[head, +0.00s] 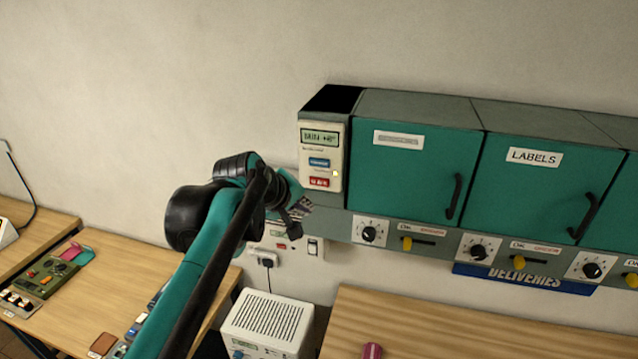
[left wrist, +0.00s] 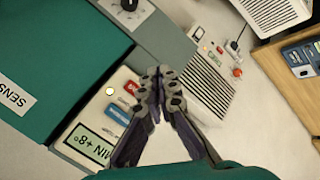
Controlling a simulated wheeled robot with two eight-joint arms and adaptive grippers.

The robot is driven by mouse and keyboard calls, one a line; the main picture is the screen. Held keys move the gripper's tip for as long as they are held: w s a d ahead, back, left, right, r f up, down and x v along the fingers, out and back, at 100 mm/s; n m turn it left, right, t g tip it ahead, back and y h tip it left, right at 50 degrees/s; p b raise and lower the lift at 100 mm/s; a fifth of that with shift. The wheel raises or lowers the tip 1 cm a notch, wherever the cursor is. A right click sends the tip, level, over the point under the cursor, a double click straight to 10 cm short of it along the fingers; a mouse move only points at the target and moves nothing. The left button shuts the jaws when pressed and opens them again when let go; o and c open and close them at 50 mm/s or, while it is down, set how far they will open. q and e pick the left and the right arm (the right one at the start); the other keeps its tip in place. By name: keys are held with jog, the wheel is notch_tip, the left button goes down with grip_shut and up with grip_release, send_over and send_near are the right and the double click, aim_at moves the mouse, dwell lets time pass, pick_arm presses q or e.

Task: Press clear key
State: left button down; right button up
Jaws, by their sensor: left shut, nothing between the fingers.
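A cream control panel (head: 309,155) is on the end of the green wall cabinets. It has a display (head: 320,137), a blue key (head: 319,162) and a red key (head: 319,182). Their lettering is too small to read, so I cannot tell which is the clear key. The left wrist view also shows the blue key (left wrist: 117,114) and, partly behind the fingers, the red key (left wrist: 131,89). My left gripper (head: 298,222) is shut and empty, just below and left of the panel in the head view. In the wrist view its fingertips (left wrist: 158,72) appear beside the red key. Contact cannot be told.
Green cabinet doors (head: 408,178) with black handles stand right of the panel. Dials such as this black knob (head: 369,234) line the strip below. A white vented box (head: 267,322) stands lower, between wooden benches (head: 460,325). A plug sits in the wall socket (head: 267,259).

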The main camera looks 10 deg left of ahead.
aim_at(319, 182)
pick_arm(q)
jog(key=shift+w+d, duration=0.15)
jog(key=shift+w, duration=3.8)
jog(key=shift+w, duration=0.45)
jog(key=shift+w, duration=0.3)
jog(key=shift+s, duration=0.85)
